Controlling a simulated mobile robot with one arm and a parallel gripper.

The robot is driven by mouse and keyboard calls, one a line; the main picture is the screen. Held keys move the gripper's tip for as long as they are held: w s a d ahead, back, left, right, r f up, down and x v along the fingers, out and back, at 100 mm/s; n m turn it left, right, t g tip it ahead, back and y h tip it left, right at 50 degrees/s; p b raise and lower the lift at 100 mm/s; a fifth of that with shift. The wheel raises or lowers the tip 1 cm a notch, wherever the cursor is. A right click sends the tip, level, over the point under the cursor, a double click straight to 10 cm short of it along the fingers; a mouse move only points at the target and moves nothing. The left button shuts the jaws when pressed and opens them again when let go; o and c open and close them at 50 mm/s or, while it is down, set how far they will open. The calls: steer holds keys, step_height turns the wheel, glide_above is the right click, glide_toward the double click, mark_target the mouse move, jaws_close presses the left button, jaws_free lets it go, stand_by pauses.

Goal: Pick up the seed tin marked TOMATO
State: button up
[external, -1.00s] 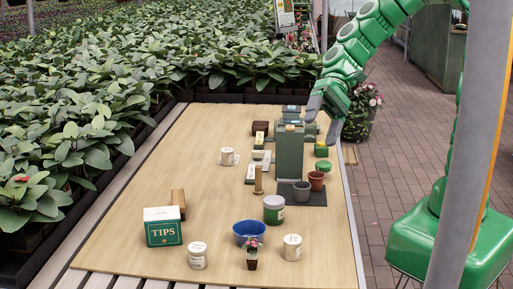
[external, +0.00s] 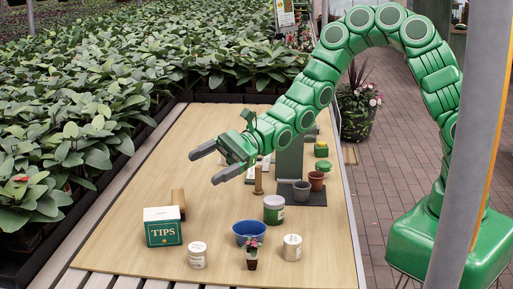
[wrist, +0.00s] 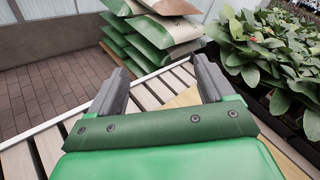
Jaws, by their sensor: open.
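Two small white tins stand upright at the table's near end: one left of centre (external: 198,256), one right (external: 292,248). Each has a label too small to read, so I cannot tell which is marked TOMATO. My gripper (external: 203,168) is over the middle-left of the table, fingers pointing left, apart and empty. It is well away from both near tins. In the wrist view, my spread fingers (wrist: 160,74) have nothing between them and no tin shows. A third white tin or mug, visible earlier mid-table, is now hidden behind my gripper.
A green TIPS box (external: 163,228), blue bowl (external: 249,231), potted flower (external: 252,257) and green-labelled jar (external: 273,209) stand near the front. The table's left side (external: 125,205) is clear.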

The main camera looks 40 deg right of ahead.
mark_target(201, 245)
steer(key=a+f+m+h, duration=0.1)
steer(key=f+m, duration=0.1)
steer(key=f, duration=0.3)
steer(key=w+a+f+m+t, duration=0.1)
steer(key=f+m, duration=0.1)
steer(key=f, duration=0.3)
steer(key=w+f+m+t+h, duration=0.1)
steer(key=f+m, duration=0.1)
steer(key=f, duration=0.3)
steer(key=shift+w+a+f+h, duration=0.15)
steer(key=shift+a+f+h, duration=0.15)
steer(key=shift+a+f, duration=0.1)
steer(key=shift+f+m+t, duration=0.3)
steer(key=shift+f+m, duration=0.1)
steer(key=shift+f, duration=3.05)
steer(key=shift+w+a+f, duration=0.1)
steer(key=shift+a+f, duration=0.6)
steer(key=shift+f, duration=0.25)
steer(key=shift+w+a+f, duration=0.15)
steer(key=shift+a, duration=0.5)
steer(key=shift+c, duration=0.3)
steer(key=c, duration=1)
